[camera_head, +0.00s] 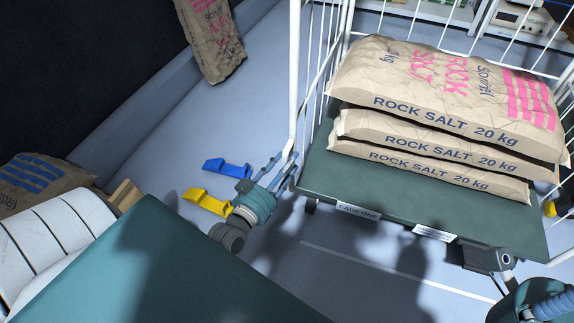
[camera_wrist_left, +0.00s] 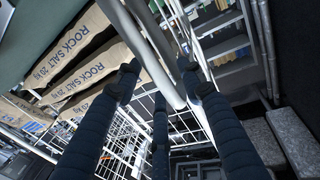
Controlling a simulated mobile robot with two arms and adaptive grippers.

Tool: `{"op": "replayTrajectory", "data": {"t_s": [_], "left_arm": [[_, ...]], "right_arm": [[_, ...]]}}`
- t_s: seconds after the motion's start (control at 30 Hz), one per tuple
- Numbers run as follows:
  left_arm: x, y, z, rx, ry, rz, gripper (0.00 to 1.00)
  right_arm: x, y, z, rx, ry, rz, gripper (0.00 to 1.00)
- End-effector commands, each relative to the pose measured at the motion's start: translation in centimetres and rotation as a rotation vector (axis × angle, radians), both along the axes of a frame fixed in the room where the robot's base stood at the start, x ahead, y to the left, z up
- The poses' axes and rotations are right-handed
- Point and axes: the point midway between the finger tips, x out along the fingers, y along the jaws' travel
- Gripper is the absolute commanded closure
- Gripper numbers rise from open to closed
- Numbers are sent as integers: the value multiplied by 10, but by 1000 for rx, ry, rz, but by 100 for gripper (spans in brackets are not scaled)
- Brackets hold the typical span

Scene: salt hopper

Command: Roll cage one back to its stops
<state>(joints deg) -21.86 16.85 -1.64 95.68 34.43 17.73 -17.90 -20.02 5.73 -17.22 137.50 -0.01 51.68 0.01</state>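Cage one (camera_head: 357,211) is a white wire roll cage with a green base and a label on its front edge. Several tan rock salt sacks (camera_head: 440,95) lie stacked in it. A blue stop (camera_head: 227,168) and a yellow stop (camera_head: 208,202) sit on the floor left of the cage. My left gripper (camera_head: 283,165) is at the cage's near left post (camera_head: 293,90). In the left wrist view its long dark fingers (camera_wrist_left: 158,72) are spread and fairly straight, with the pale post (camera_wrist_left: 140,45) between them. Contact is unclear. My right gripper (camera_head: 548,303) is partly cut off at the lower right.
A sack (camera_head: 212,38) lies by the wall at the upper left, another (camera_head: 45,185) at the left edge. A teal surface (camera_head: 160,270) fills the lower left. Shelving (camera_head: 440,12) stands behind the cage. Floor left of the cage is open around the stops.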

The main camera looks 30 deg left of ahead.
Motion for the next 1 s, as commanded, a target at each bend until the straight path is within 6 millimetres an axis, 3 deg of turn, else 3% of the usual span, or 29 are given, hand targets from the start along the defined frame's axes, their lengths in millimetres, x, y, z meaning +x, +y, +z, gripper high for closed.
{"op": "replayTrajectory", "data": {"t_s": [0.3, 0.5, 0.8, 1.0], "left_arm": [[3, 0, 0, 0, 0, 0, 61], [3, 0, 0, -1, 0, 1, 100], [7, 1, 1, 0, -2, 1, 100], [34, 9, 3, 0, -7, 3, 100]], "right_arm": [[0, 0, -1, -1, 2, 0, 100], [0, 0, -1, -1, 2, 0, 100], [1, 0, -1, -1, 3, 0, 100], [0, 0, -3, -1, 2, 0, 100]]}}
